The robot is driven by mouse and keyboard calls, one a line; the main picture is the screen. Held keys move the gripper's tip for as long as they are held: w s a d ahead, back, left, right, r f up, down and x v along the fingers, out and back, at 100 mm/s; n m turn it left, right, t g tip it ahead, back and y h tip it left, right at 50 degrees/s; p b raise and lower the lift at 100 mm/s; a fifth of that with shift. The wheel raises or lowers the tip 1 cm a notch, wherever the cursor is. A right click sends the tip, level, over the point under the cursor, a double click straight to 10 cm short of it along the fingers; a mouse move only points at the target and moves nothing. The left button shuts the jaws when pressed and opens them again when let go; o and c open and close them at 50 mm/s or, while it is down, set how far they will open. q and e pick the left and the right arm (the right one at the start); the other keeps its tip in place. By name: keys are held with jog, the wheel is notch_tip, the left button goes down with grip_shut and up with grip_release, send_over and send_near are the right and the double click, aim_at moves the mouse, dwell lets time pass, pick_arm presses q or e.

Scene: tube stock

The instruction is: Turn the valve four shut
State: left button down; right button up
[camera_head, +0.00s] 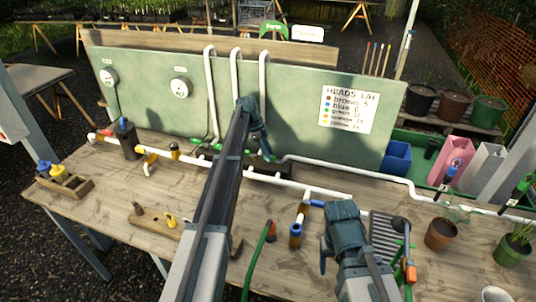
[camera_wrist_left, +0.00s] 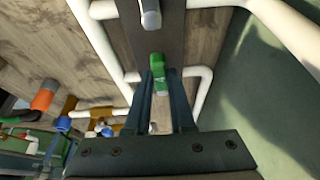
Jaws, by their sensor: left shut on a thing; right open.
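White pipes with several green valve handles (camera_head: 197,142) run along the foot of the green board. My left gripper (camera_head: 265,150) reaches down to this pipe row, right of the other green handles. In the left wrist view, my left gripper (camera_wrist_left: 158,95) is shut on a green valve handle (camera_wrist_left: 157,66), whose far end shows between the fingers. My left arm hides part of the pipe row. My right gripper (camera_head: 325,256) is open and empty, over the bench at the lower right.
The green board (camera_head: 300,130) stands behind the pipes with gauges (camera_head: 181,88) and a sign (camera_head: 347,109). Front pipe fittings (camera_head: 296,230), a grey grate (camera_head: 386,236) and a potted plant (camera_head: 440,234) crowd the right. A wooden block (camera_head: 155,222) lies left of my arm.

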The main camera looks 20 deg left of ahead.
pick_arm(q)
jog(key=c, duration=0.8)
grip_release()
jog(key=shift+o, duration=0.2)
jog(key=shift+r, duration=0.15)
jog(key=p+v, duration=1.2)
jog(key=v, duration=0.1)
jog(key=shift+r+p, duration=0.25)
jog(key=shift+p, duration=0.1)
jog(key=shift+a, duration=0.1)
